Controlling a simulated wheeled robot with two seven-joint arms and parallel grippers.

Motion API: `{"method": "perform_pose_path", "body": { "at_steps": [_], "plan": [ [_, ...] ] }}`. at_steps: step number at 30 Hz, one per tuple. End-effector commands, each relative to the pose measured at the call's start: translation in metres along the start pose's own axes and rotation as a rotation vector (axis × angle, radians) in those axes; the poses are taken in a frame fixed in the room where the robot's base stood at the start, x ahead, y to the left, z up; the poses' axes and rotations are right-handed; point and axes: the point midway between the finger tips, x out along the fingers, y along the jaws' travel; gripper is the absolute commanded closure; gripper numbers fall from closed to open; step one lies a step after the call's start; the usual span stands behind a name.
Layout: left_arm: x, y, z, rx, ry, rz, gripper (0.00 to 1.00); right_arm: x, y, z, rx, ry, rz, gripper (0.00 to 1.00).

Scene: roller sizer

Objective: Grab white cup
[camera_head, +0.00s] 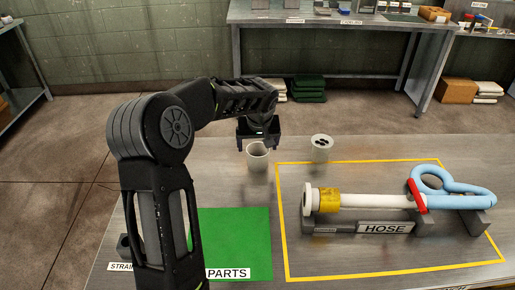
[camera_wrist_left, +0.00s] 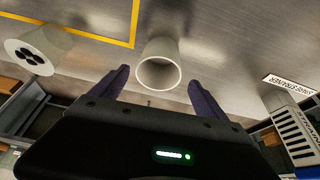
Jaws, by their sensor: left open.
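A white cup (camera_head: 258,160), open at the top, stands upright on the metal table. It also shows in the left wrist view (camera_wrist_left: 159,62), rim towards the camera. My left gripper (camera_head: 258,145) is open just above and behind the cup. In the wrist view the two dark fingertips of my left gripper (camera_wrist_left: 158,84) lie to either side of the cup's rim, with a gap on each side. It holds nothing. My right gripper is not in view.
A pale cylinder with dark holes on top (camera_head: 321,148) stands right of the cup. A yellow outline holds the hose assembly (camera_head: 385,202) on grey supports. A green parts mat (camera_head: 235,235) lies in front. A slotted grey part (camera_wrist_left: 297,135) sits near the spare strainer label (camera_wrist_left: 290,81).

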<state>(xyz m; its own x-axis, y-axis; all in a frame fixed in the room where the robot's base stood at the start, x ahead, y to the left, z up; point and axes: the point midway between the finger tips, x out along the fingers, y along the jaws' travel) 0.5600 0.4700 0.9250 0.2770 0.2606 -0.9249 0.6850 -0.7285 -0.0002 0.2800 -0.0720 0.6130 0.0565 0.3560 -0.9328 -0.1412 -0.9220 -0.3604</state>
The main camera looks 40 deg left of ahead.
Motion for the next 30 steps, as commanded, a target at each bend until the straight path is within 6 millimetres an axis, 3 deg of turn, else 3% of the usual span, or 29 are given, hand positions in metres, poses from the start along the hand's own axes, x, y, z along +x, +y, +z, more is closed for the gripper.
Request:
{"method": "perform_pose_path", "body": {
  "at_steps": [10,18,30],
  "plan": [
    [0.002,0.000,0.000,0.000,-0.001,0.000,0.15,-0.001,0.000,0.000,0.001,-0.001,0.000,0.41],
    [0.025,0.000,0.000,0.000,-0.001,0.000,0.15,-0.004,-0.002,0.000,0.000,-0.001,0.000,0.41],
    [0.032,0.000,0.000,0.000,-0.002,-0.001,0.15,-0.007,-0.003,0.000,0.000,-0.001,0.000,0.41]
  ]
}}
